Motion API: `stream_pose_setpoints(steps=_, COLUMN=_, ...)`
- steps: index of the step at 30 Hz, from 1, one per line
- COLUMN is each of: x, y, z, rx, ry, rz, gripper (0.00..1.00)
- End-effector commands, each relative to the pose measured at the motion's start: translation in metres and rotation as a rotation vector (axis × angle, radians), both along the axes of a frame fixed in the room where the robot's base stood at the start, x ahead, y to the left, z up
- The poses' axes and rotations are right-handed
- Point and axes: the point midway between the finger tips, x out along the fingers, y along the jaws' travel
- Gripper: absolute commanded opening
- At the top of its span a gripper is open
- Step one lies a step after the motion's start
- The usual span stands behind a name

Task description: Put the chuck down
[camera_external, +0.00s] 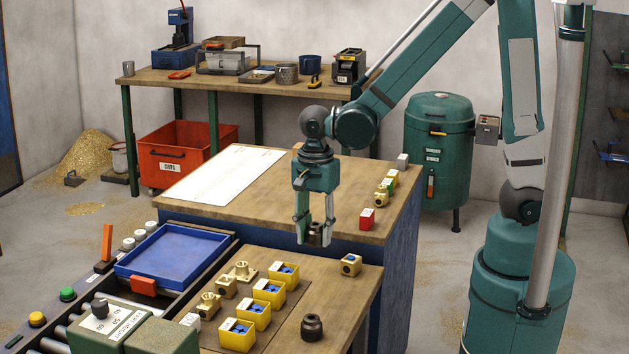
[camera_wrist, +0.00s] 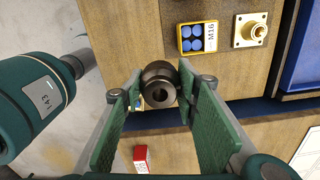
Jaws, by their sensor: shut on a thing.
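A second dark chuck-like piece (camera_external: 312,327) stands on the front table.
Yellow boxes of blue parts (camera_external: 268,291) and brass fittings (camera_external: 208,305) stand left on the front table. A blue tray (camera_external: 172,250) lies further left. Bare wood shows around the second dark piece.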

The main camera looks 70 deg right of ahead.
Motion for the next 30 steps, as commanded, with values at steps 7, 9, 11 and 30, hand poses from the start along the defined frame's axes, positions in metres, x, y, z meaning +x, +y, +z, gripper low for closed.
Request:
stream_pose_setpoints(steps=7, x=0.058, y=-0.042, z=0.021, rx=0.0, ry=0.0, rz=-0.005, gripper=0.09)
stream_pose_setpoints(steps=9, x=0.073, y=-0.054, z=0.025, rx=0.0, ry=0.0, rz=-0.005, gripper=0.09)
stream_pose_setpoints(steps=11, x=0.086, y=-0.066, z=0.029, rx=0.0, ry=0.0, rz=-0.005, gripper=0.09)
stream_pose_setpoints(steps=30, x=0.195, y=-0.209, z=0.056, rx=0.0, ry=-0.001, rz=-0.004, gripper=0.09)
